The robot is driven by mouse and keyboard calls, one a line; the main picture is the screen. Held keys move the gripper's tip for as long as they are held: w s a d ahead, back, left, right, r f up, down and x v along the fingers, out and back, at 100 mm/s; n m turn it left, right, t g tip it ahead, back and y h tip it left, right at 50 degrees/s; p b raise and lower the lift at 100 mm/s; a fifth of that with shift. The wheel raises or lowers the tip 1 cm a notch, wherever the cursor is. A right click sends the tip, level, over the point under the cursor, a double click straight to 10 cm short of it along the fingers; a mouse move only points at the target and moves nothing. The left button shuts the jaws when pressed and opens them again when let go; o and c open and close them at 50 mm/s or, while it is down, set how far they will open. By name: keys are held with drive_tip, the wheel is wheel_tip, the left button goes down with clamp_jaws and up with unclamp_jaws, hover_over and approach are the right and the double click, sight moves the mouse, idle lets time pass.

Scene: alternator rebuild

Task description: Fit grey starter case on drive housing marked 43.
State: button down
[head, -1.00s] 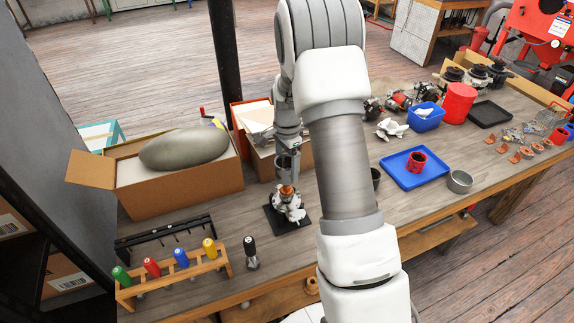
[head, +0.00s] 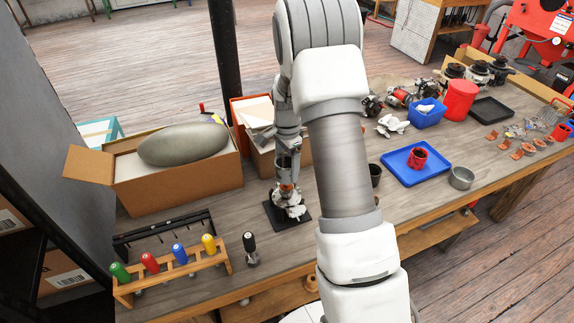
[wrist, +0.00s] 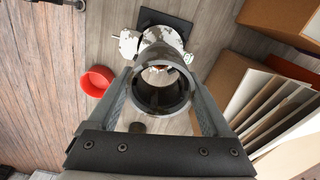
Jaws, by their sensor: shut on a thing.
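My gripper (wrist: 160,95) is shut on the grey starter case (wrist: 143,104), an open dark-grey ring, with one finger on each side of it. In the head view my gripper (head: 287,168) is just above the drive housing (head: 291,202). The housing is a pale, silvery casting with a copper-brown part on top, and it sits on a black pad (head: 272,217). In the wrist view the housing (wrist: 165,36) shows beyond the case and is partly hidden by it. I cannot tell whether the case touches it. No number 43 is readable.
An open cardboard box (head: 180,188) with a grey pad and a box of folders (head: 262,160) stand behind. A screwdriver rack (head: 172,274) and a black-handled tool (head: 250,247) are front left. A blue tray (head: 440,172) with a red case is right. My arm hides part of the table.

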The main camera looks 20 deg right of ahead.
sight(287, 186)
drive_tip(key=shift+f+b, duration=0.7)
drive_tip(key=shift+f, duration=0.3)
drive_tip(key=shift+f, duration=0.2)
drive_tip(key=shift+f+b, duration=0.8)
drive_tip(key=shift+f, duration=0.1)
drive_tip(key=shift+f, duration=0.1)
drive_tip(key=shift+f+b, duration=0.8)
drive_tip(key=shift+f, duration=0.2)
drive_tip(key=shift+f, duration=0.2)
drive_tip(key=shift+f+b, duration=0.85)
drive_tip(key=shift+f, duration=0.15)
drive_tip(key=shift+f, duration=0.2)
idle(0.4)
